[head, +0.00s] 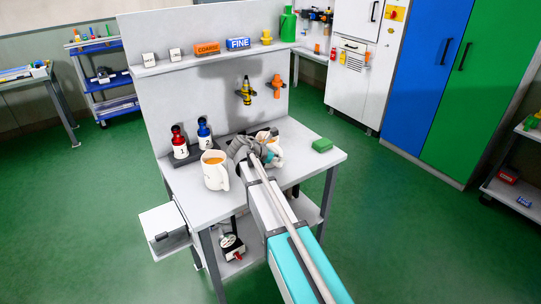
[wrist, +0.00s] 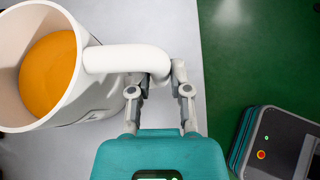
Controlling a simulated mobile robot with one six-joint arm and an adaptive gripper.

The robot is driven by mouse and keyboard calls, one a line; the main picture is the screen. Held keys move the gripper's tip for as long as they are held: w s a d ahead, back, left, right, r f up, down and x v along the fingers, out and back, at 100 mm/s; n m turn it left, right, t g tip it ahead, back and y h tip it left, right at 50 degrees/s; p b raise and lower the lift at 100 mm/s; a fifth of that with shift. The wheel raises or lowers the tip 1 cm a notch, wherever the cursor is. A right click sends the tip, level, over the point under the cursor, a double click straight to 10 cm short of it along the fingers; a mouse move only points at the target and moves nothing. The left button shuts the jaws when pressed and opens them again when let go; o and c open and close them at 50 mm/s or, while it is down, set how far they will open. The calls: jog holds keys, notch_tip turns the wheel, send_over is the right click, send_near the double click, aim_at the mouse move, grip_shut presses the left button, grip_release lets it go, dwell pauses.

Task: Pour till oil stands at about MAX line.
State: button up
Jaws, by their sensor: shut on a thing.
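My gripper (wrist: 160,88) is shut on the handle of a white jug (wrist: 105,97) in the wrist view. The jug lies left of my fingers, and orange oil (wrist: 48,73) shows inside below its rim. In the head view my gripper (head: 256,150) is over the workbench and partly hides this jug (head: 277,153). I cannot tell whether it touches the bench. A second cream mug (head: 214,178) stands upright to the left of my gripper, with orange-brown oil (head: 213,160) inside. No MAX line is readable in either view.
Red bottle 1 (head: 180,148) and blue bottle 2 (head: 204,137) stand behind the mug on the workbench (head: 310,172). A green block (head: 322,145) lies at right. The back panel (head: 205,100) carries a shelf and hanging tools.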

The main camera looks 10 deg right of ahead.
aim_at(279, 151)
jog(key=shift+r+p, duration=1.15)
grip_shut()
dwell(0.5)
jog(key=shift+r+p, duration=1.35)
jog(key=shift+r, duration=0.15)
dwell(0.8)
notch_tip(279, 151, up, 18)
jog(key=p, duration=1.8)
jog(key=shift+d+r, duration=0.1)
jog(key=shift+d, duration=0.1)
